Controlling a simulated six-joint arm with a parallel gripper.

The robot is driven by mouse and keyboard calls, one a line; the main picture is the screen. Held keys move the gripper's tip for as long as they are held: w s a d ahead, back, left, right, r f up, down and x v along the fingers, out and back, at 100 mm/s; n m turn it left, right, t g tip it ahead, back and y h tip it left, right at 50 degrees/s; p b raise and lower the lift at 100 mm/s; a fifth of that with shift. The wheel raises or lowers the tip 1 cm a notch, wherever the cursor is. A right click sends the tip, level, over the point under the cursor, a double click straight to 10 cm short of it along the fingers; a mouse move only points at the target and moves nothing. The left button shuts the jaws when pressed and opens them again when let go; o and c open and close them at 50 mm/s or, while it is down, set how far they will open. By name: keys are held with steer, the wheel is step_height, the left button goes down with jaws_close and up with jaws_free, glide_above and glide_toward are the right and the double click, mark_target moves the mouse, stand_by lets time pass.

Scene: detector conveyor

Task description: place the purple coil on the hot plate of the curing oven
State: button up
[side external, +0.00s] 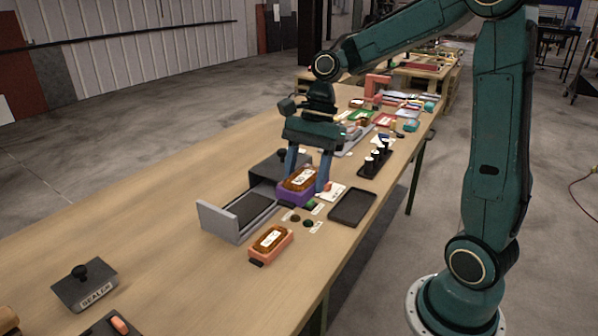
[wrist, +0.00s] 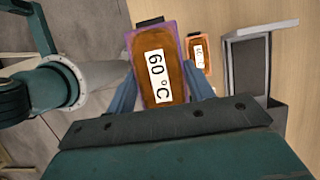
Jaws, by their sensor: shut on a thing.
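The purple coil (side external: 293,196) has a brown top with a white label, reading 60 °C in the wrist view (wrist: 178,70). My gripper (side external: 307,178) is shut on it, a blue finger on each side; both fingers also show in the wrist view (wrist: 163,90). I cannot tell whether the coil touches the table. The curing oven (side external: 279,166) is a dark grey box behind and left of the coil. Its light grey drawer is pulled out, with the dark hot plate (side external: 247,207) bare in it. The plate also shows at the right of the wrist view (wrist: 250,66).
An orange coil (side external: 270,243) lies in front of the drawer. A black empty tray (side external: 352,206) sits right of the held coil, with small discs and labels nearby. A sealer block (side external: 84,286) stands at the front left. The table's left side is mostly clear.

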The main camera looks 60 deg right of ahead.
steer(key=w+d+f, duration=0.1)
steer(key=w+d, duration=0.1)
steer(key=w, duration=0.4)
steer(key=w+d+f, duration=0.2)
steer(key=w, duration=0.4)
glide_above(242, 212)
steer(key=d, duration=0.2)
step_height(242, 212, down, 6)
steer(key=shift+a+f, duration=0.15)
steer(key=shift+f, duration=0.1)
steer(key=shift+f, duration=2)
steer(key=shift+f, duration=0.1)
steer(key=shift+f, duration=1.9)
steer(key=shift+f, duration=0.1)
